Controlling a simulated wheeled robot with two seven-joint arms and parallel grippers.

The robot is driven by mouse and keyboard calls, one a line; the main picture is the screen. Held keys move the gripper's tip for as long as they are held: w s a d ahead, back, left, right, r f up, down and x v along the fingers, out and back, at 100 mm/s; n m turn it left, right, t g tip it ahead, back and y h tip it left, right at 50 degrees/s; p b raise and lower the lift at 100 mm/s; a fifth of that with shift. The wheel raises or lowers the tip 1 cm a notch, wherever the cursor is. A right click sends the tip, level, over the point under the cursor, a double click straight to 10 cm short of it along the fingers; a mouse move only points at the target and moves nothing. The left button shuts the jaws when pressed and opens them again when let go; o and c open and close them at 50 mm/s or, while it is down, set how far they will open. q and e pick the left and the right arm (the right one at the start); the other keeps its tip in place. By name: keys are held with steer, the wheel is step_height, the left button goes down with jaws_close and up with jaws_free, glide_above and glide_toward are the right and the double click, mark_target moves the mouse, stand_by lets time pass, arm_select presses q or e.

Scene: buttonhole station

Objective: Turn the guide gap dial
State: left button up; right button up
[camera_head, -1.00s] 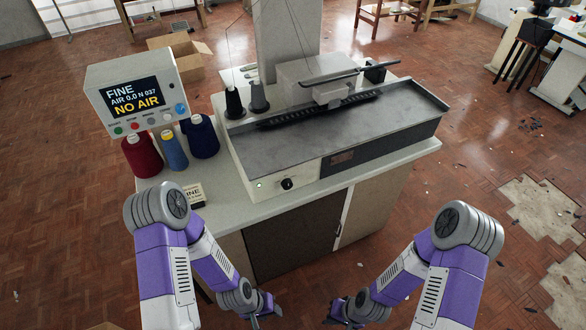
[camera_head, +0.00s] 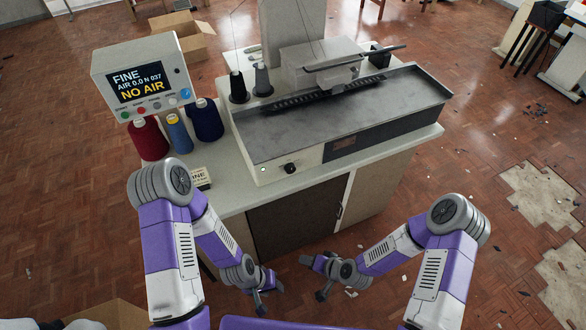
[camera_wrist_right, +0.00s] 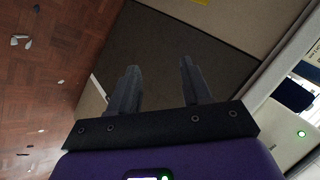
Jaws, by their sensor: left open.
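A small black dial (camera_head: 290,168) sits on the pale front panel of the buttonhole machine (camera_head: 340,108), beside a small indicator light (camera_head: 262,170). I cannot read any marks on it. My left gripper (camera_head: 268,297) is open and empty, below the dial in the head view and in front of the cabinet. My right gripper (camera_head: 313,278) is also below the dial, a little to the right, apart from the machine. In the right wrist view its two fingers (camera_wrist_right: 160,80) are spread with nothing between them, facing the dark cabinet door.
A control box (camera_head: 141,80) reads "FINE", "AIR 0.0 N 037", "NO AIR". Red, blue and navy thread cones (camera_head: 149,139) stand below it. A small card (camera_head: 201,179) stands near the bench's (camera_head: 229,195) front edge. The floor in front of the cabinet (camera_head: 292,222) is mostly clear.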

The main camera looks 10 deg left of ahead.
steer(key=shift+o, duration=1.1)
steer(key=w+a+r+t+y+p, duration=0.1)
steer(key=w+a+r+t, duration=0.1)
steer(key=w+r, duration=0.2)
steer(key=w+a+r+m+t+y+p, duration=0.1)
steer(key=w+a+r+t, duration=0.2)
steer(key=w, duration=0.3)
steer(key=shift+a+r+t+p, duration=0.15)
steer(key=shift+r+t+p, duration=0.2)
steer(key=shift+r, duration=0.5)
steer(key=m+t+p, duration=0.2)
steer(key=m+t, duration=0.1)
steer(key=t, duration=0.2)
glide_toward(292, 171)
arm_select(q)
steer(key=shift+r+b, duration=0.65)
steer(key=shift+r, duration=1.75)
arm_select(e)
steer(key=shift+x, duration=4.25)
steer(key=shift+r, duration=0.15)
steer(key=c, duration=1)
steer(key=shift+c, duration=0.2)
